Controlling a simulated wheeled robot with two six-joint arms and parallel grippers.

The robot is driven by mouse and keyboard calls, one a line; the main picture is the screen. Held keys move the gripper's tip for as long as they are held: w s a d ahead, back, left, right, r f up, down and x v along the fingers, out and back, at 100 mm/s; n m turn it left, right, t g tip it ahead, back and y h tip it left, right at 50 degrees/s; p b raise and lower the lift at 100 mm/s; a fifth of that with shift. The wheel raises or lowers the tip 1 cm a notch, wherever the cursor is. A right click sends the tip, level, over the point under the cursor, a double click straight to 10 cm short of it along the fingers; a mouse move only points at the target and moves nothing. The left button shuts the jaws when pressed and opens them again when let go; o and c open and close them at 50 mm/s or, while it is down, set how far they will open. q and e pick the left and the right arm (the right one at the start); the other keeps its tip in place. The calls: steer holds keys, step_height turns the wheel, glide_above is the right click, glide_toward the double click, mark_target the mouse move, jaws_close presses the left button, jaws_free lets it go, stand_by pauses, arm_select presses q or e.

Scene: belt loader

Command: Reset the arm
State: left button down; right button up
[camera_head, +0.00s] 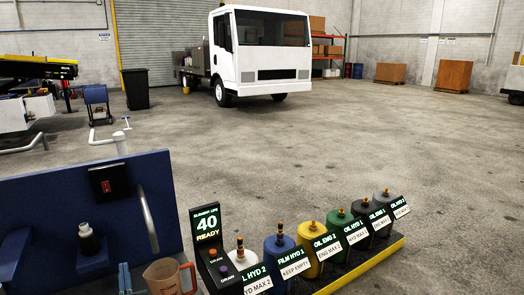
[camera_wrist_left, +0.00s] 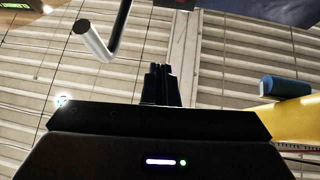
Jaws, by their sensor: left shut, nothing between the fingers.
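Most of my left arm is out of the head view. My right gripper is in neither view.
A curved grey handle (camera_head: 148,218) rises near the jug. Several labelled containers stand in a yellow-edged rack (camera_head: 375,262) to the right. A white truck (camera_head: 262,50) stands behind open floor.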

arm_select(q)
steer(key=s+d+f+m+g+h, duration=0.7)
steer(key=s+d+f+g+h, duration=0.35)
steer(key=s+d+f, duration=0.2)
steer(key=s+a+f+n+g+y, duration=0.15)
steer(key=s+g, duration=0.85)
steer(key=s, duration=1.5)
step_height(320, 180, down, 20)
steer(key=a+n+g+p, duration=0.1)
steer(key=a+p, duration=0.2)
steer(key=p, duration=0.4)
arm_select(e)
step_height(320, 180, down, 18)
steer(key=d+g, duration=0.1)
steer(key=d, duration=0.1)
arm_select(q)
steer(key=s+a+f+g+p, duration=0.1)
steer(key=s+f+p, duration=0.3)
steer(key=s+f, duration=0.7)
step_height(320, 180, down, 2)
steer(key=shift+s+f, duration=0.2)
steer(key=shift+s, duration=0.2)
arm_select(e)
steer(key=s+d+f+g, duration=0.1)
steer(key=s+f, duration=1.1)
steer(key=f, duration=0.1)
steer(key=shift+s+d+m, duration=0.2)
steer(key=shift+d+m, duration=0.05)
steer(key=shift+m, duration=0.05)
